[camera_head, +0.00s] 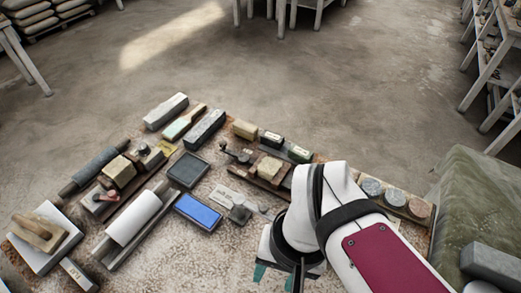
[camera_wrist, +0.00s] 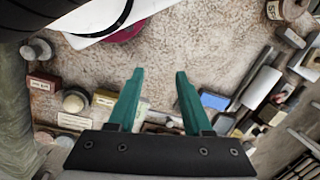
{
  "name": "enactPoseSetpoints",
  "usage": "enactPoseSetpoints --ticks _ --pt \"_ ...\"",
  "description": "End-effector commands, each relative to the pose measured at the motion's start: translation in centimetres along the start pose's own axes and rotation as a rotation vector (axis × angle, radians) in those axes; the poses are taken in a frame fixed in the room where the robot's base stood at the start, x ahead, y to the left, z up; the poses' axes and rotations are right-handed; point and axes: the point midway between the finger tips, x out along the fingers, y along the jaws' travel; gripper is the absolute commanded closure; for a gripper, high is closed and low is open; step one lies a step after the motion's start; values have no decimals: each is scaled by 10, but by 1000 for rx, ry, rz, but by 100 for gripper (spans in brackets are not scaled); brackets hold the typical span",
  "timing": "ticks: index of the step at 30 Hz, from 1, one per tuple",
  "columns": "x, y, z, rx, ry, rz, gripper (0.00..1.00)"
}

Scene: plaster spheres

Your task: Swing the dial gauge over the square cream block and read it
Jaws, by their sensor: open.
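In the head view, a cream block (camera_head: 269,167) sits on a brown base right of the middle of the bench. A dark arm with a small round head (camera_head: 243,156), perhaps the dial gauge, lies to its left, apart from it. A second cream block (camera_head: 119,171) stands at the left, with a dark round knob and a red-ended part (camera_head: 105,196) near it. I cannot tell which block or gauge is meant, and no reading is legible. My gripper (camera_wrist: 158,75) is open and empty, teal fingers apart above bare bench; its tips also show in the head view (camera_head: 273,277).
A blue pad (camera_head: 198,212), a dark pad (camera_head: 187,170) and a white roller (camera_head: 134,217) lie left of my gripper. Several round pots (camera_head: 395,197) stand at the right bench edge. A green-grey covered mass (camera_head: 475,200) rises at far right.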

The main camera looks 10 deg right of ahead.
Motion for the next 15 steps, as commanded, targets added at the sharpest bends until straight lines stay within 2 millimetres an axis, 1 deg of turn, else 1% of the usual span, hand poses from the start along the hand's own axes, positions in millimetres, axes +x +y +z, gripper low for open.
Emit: enactPoseSetpoints --ticks 4,5,6,8,9,11,12,13,15 --pt "0 0 0 0 0 0 50" --pt "0 0 0 0 0 0 52" --pt "0 0 0 -3 -2 2 59" --pt "2 0 1 -32 -22 26 70" --pt "5 1 2 -74 -49 63 77" --pt "13 4 4 -182 -112 154 88" --pt "19 6 4 -281 -164 239 95" --pt "24 7 4 -366 -206 312 100" --pt "36 10 1 -582 -296 504 100"
